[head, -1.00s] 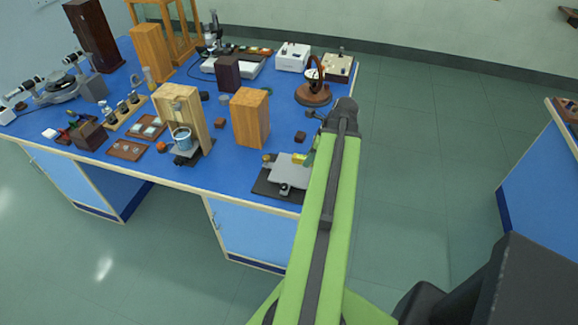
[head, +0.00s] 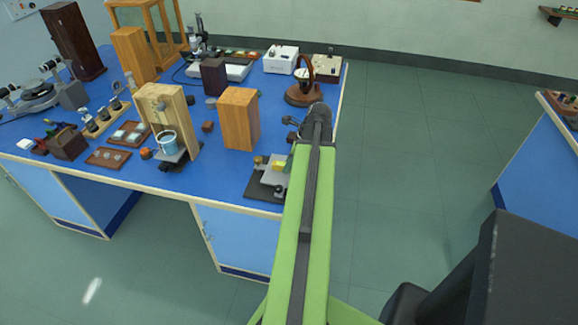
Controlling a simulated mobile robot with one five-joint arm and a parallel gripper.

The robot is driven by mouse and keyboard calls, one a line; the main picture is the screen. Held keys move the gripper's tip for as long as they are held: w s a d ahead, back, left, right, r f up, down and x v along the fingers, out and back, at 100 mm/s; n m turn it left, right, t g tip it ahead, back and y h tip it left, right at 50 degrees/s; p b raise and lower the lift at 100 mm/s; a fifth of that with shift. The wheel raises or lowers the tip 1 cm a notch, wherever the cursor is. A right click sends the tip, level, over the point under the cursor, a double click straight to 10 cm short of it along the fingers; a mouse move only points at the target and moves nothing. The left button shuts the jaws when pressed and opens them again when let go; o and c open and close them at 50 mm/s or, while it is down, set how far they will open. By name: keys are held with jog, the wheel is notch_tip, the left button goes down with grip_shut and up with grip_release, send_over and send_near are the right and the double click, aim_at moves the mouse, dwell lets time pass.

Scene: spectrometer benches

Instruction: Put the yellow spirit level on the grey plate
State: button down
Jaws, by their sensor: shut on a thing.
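A small yellow block (head: 279,167), which I take to be the spirit level, shows just left of my green arm. It appears at the upper part of the grey plate (head: 268,178), which sits on a dark base near the bench's front right corner. I cannot tell whether it rests on the plate or is above it. My arm crosses in front of the plate's right side and hides part of it. My gripper is hidden behind the arm, so its jaws and their contact with the level do not show.
A wooden block (head: 240,118) stands behind and left of the plate. A wooden frame with a blue cup (head: 167,141) is further left. A brown round-based instrument (head: 303,94) stands behind. Another bench (head: 541,155) is at the right, with open floor between.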

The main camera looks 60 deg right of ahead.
jog(key=c, duration=1.2)
grip_release()
jog(key=shift+f, duration=0.15)
jog(key=shift+o, duration=0.2)
jog(key=shift+s, duration=0.1)
jog(key=shift+d+r+p, duration=0.1)
jog(key=shift+r+p, duration=0.35)
jog(key=p+v, duration=1)
jog(key=v, duration=0.1)
jog(key=shift+r, duration=0.2)
jog(key=shift+s, duration=0.15)
